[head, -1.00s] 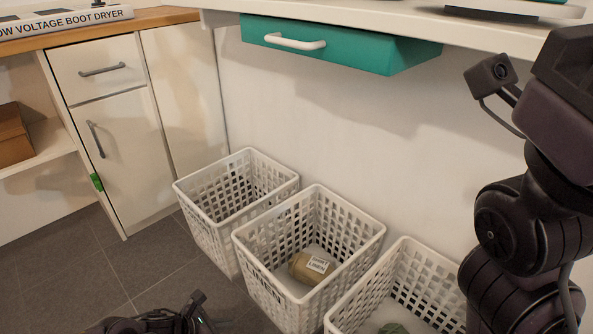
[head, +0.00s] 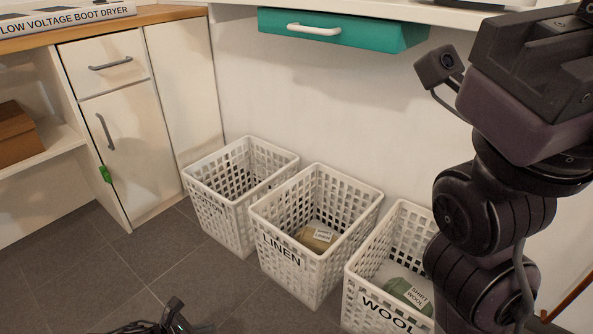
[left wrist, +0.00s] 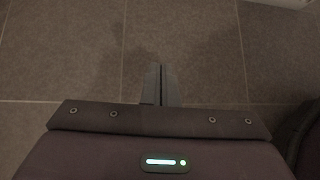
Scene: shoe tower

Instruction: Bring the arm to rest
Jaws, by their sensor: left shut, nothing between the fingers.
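My left gripper (head: 174,312) shows at the bottom edge of the head view, partly cut off, low over the floor. In the left wrist view its two fingers (left wrist: 160,84) are together with nothing between them, above bare grey tiles. My right arm rises at the right of the head view, with the dark right hand (head: 535,85) at the top right; its fingertips cannot be made out.
White baskets stand along the wall: the cotton basket (head: 213,212), the linen basket (head: 281,250) with a tan bundle (head: 316,238), and the wool basket (head: 388,312) with a green bundle (head: 405,291). A cabinet (head: 135,150) stands left. Floor (head: 130,270) before it is clear.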

